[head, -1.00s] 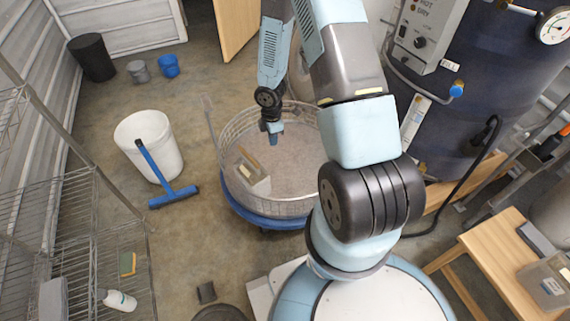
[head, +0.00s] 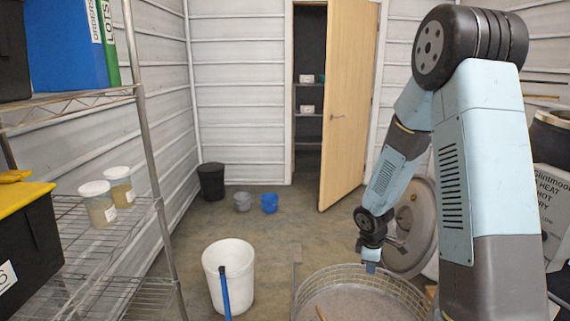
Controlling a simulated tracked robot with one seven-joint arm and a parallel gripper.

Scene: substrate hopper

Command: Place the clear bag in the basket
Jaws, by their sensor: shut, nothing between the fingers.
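I cannot make out a clear bag in the head view. A large round wire-mesh basket (head: 338,271) holding greyish-brown loose material stands at the bottom, cut off by the frame edge. A small wooden piece (head: 320,313) shows at its lower left. My gripper (head: 371,268) points down at the far rim of the basket, seen small and partly against the mesh. It is shut and holds nothing. I cannot tell its height above the material.
A white bucket (head: 235,262) with a blue-handled tool (head: 225,292) stands left of the basket. A wire shelf (head: 140,210) on the left carries jars (head: 97,204) and a black yellow-lidded box (head: 28,240). Small buckets stand by the open wooden door (head: 348,105). Floor between is clear.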

